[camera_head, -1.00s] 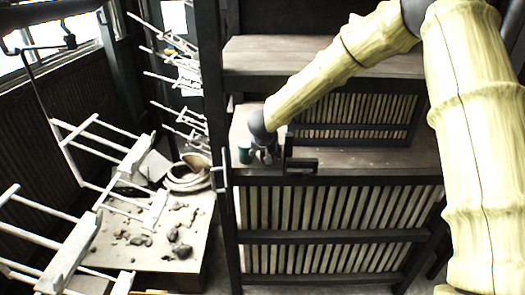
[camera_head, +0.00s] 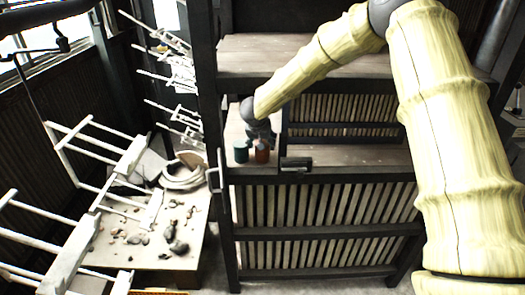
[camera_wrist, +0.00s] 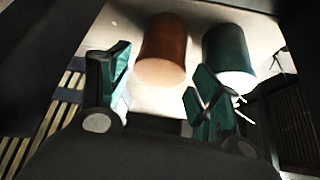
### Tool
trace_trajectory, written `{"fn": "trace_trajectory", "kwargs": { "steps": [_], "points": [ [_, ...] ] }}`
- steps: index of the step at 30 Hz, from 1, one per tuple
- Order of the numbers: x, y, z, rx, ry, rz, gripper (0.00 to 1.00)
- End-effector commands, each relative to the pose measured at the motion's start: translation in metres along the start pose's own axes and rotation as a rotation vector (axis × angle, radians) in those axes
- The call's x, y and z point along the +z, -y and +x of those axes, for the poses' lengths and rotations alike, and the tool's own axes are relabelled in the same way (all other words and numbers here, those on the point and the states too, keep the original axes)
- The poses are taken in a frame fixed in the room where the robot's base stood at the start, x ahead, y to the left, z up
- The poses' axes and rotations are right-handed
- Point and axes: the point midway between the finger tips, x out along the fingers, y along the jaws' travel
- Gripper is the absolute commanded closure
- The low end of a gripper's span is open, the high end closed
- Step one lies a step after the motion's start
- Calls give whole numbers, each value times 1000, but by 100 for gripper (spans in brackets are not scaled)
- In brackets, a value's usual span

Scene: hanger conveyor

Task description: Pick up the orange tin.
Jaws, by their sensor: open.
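The orange tin (camera_head: 262,152) stands on the wooden shelf, just right of a dark green tin (camera_head: 241,151). My gripper (camera_head: 263,138) is close above and behind it in the head view, partly hiding its surroundings. In the wrist view the orange tin (camera_wrist: 162,48) lies ahead of the gap between the two green fingers of my open gripper (camera_wrist: 158,92). The gap is empty. The right finger is close to the green tin (camera_wrist: 226,52); I cannot tell whether they touch.
A dark block (camera_head: 296,163) sits on the shelf's front edge, right of the tins. A dark post (camera_head: 203,100) rises left of the shelf. The shelf's right part (camera_head: 365,157) is clear.

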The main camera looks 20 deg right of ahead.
Motion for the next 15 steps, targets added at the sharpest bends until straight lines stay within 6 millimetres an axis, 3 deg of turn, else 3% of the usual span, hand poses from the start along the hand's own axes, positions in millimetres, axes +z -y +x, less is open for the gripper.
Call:
{"fn": "trace_trajectory", "kwargs": {
  "steps": [15],
  "points": [
    [2, 1, 47, 1, 0, -2, 37]
  ]
}}
